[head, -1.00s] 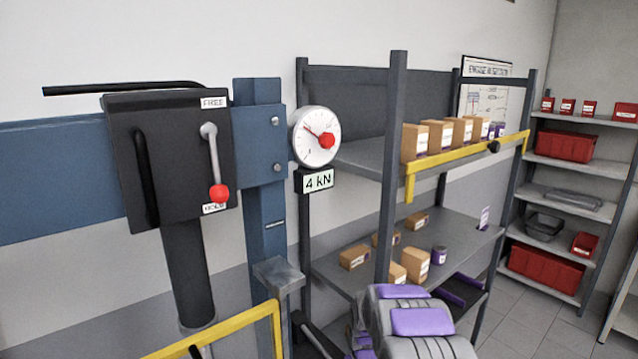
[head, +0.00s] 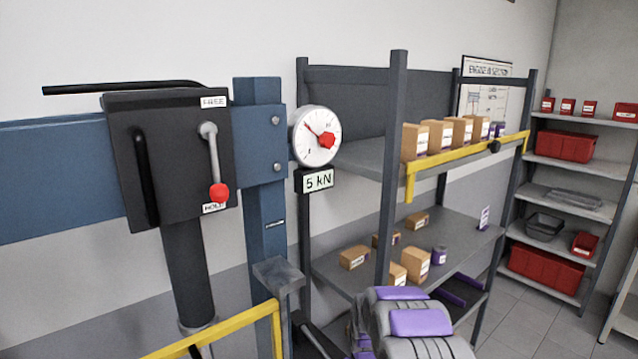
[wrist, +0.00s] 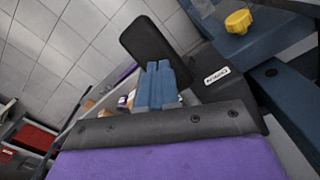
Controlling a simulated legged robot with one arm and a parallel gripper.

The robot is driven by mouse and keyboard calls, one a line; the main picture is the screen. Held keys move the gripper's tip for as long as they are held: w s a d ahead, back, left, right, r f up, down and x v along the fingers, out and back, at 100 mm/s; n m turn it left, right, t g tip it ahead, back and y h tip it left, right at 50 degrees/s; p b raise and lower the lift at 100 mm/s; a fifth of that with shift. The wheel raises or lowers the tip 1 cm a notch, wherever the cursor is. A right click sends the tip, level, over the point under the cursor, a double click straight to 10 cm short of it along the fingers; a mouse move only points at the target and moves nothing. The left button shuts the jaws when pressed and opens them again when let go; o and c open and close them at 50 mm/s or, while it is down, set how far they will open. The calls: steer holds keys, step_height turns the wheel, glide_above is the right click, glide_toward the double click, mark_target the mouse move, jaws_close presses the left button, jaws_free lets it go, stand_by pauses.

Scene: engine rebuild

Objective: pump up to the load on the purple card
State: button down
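The press gauge (head: 315,137) has a white dial and red centre; the readout below it (head: 317,180) says 5 kN. A small purple and white card (head: 484,217) stands on the middle shelf; its writing is too small to read. The red-knobbed valve lever (head: 213,165) points down at HOLD, with FREE above. In the wrist view, my gripper's blue fingers (wrist: 160,82) are close together. A black paddle-like handle (wrist: 150,40) lies just beyond them; I cannot tell whether they touch. A black labelled block (wrist: 218,78) is beside it. The head view hides my gripper.
A yellow rail (head: 230,330) stands in front of the press. The blue press column (head: 265,215) is beside a grey rack (head: 398,170) holding cardboard boxes and purple-labelled cans. Shelves with red bins (head: 565,147) stand at the far right. A yellow knob (wrist: 238,21) shows in the wrist view.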

step_height(320, 180, up, 16)
steer(key=p, duration=0.3)
stand_by(0.5)
steer(key=shift+f, duration=0.15)
steer(key=shift+f, duration=1)
steer(key=shift+f+b, duration=0.3)
steer(key=shift+f, duration=0.8)
stand_by(0.6)
